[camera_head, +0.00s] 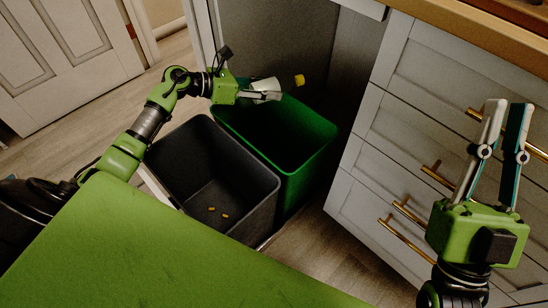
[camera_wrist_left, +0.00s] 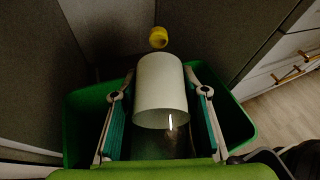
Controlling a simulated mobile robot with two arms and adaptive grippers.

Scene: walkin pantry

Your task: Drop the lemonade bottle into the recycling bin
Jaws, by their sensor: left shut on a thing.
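The lemonade bottle has a white label (camera_wrist_left: 161,92) and a yellow cap (camera_head: 299,80); its label also shows in the head view (camera_head: 266,86). My left gripper (camera_head: 272,95) is shut around the bottle. It holds it on its side, cap pointing away from the wrist, above the far part of the green bin (camera_head: 308,162). In the left wrist view the green bin's rim (camera_wrist_left: 237,118) shows around and below the bottle. The green bin's inside is dark, so its contents are unclear. My right gripper (camera_head: 507,107) is open and empty at the right, in front of the drawers.
A dark grey bin (camera_head: 262,205) stands left of the green one, with a few small orange bits (camera_head: 218,212) on its floor. White drawers (camera_head: 395,165) with brass handles are right of the bins. A wooden counter (camera_head: 490,30) is above. A white door (camera_head: 62,50) is at left.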

